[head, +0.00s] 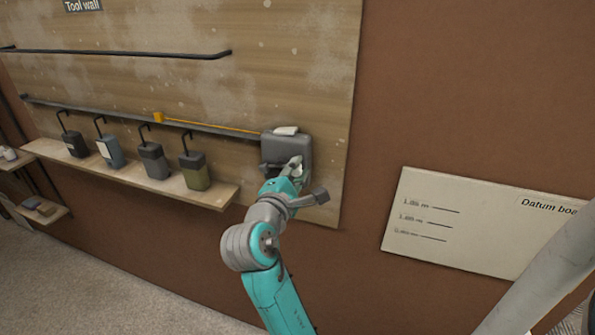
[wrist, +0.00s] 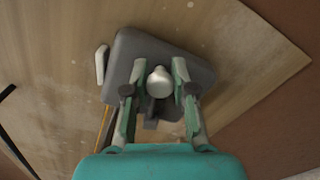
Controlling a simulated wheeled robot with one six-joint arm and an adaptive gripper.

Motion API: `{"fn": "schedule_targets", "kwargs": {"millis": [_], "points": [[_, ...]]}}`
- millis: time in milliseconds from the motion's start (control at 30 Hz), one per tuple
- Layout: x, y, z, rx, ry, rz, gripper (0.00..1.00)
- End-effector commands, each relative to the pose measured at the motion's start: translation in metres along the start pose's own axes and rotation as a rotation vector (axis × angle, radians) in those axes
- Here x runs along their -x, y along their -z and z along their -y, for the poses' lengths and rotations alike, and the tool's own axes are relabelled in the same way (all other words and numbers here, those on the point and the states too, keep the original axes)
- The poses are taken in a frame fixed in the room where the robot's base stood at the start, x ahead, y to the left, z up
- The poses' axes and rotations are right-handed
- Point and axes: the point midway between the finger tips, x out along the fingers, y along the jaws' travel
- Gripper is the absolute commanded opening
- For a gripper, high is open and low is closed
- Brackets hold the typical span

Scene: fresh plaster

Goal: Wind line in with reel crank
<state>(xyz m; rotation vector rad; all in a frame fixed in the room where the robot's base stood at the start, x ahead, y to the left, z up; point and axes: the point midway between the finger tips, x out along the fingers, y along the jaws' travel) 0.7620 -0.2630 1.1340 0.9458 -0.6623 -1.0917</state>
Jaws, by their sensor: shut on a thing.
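A grey reel box (head: 287,150) is mounted at the lower right of the wooden tool wall, and it also shows in the wrist view (wrist: 199,72). An orange line (head: 215,127) runs left from the reel to a small orange block (head: 158,117) on the dark rail. My gripper (head: 294,170) is at the front of the reel. In the wrist view its two fingers stand either side of a pale round knob (wrist: 160,82), the crank's handle, and are shut on it. The crank arm behind the knob is mostly hidden.
Several dark hanging containers (head: 152,160) stand along a wooden shelf (head: 130,174) left of the reel. A pale datum board (head: 460,222) is on the brown wall to the right. The wall between the tool wall and the datum board is bare.

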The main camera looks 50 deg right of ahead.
Motion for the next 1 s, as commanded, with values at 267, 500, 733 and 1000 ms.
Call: {"fn": "schedule_targets", "kwargs": {"millis": [267, 500, 733, 1000], "points": [[0.000, 0.001, 0.000, 0.000, 0.000, -0.002, 0.52], [0.001, 0.001, 0.000, 0.000, 0.000, -0.001, 0.52], [0.020, 0.001, 0.000, -0.001, -0.002, -0.004, 0.52], [0.069, 0.002, 0.000, 0.000, -0.002, -0.006, 0.52]]}}
